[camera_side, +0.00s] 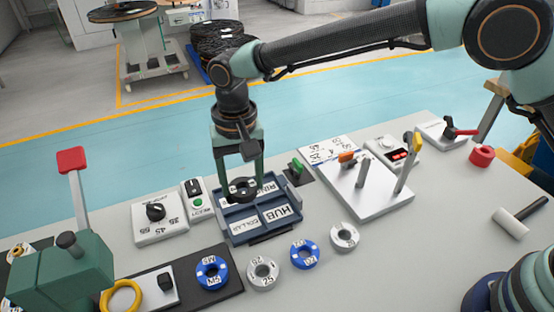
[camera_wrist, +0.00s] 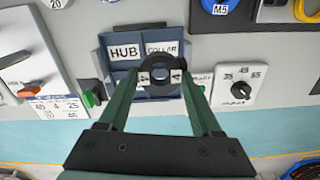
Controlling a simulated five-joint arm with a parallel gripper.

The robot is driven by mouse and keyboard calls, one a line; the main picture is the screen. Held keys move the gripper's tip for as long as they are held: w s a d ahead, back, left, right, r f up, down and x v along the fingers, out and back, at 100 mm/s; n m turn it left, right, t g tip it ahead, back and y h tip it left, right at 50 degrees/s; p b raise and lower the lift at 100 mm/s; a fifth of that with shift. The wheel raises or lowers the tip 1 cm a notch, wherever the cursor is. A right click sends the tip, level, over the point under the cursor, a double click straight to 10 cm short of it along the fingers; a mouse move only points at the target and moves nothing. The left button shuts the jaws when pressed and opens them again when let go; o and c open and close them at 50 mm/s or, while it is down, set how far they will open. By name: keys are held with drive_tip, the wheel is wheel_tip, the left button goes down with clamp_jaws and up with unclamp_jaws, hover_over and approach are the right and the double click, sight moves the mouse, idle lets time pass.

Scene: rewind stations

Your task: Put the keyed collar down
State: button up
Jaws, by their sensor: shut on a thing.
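The keyed collar is a dark ring (camera_side: 243,189) held between the two fingertips of my gripper (camera_side: 241,184). In the wrist view the ring (camera_wrist: 159,66) lies flat across the fingertips of my gripper (camera_wrist: 160,76), its round hole facing the camera. Below it is a dark blue tray (camera_side: 263,231) with compartments; the tray also shows in the wrist view (camera_wrist: 107,62). Labels reading HUB and COLLAR are legible. In the side view the ring appears over the tray's rear part, partly hiding another label. I cannot tell whether it touches the tray.
A dial box (camera_side: 158,219) and a small switch box (camera_side: 197,198) stand left of the tray. A grey plate with upright pegs (camera_side: 366,205) stands right. Several rings, including a blue one (camera_side: 304,254), lie in front. A mallet (camera_side: 511,223) lies far right.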

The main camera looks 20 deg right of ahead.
sight(247, 223)
wheel_tip(247, 223, down, 10)
drive_tip(key=shift+r, duration=0.1)
idle(0.4)
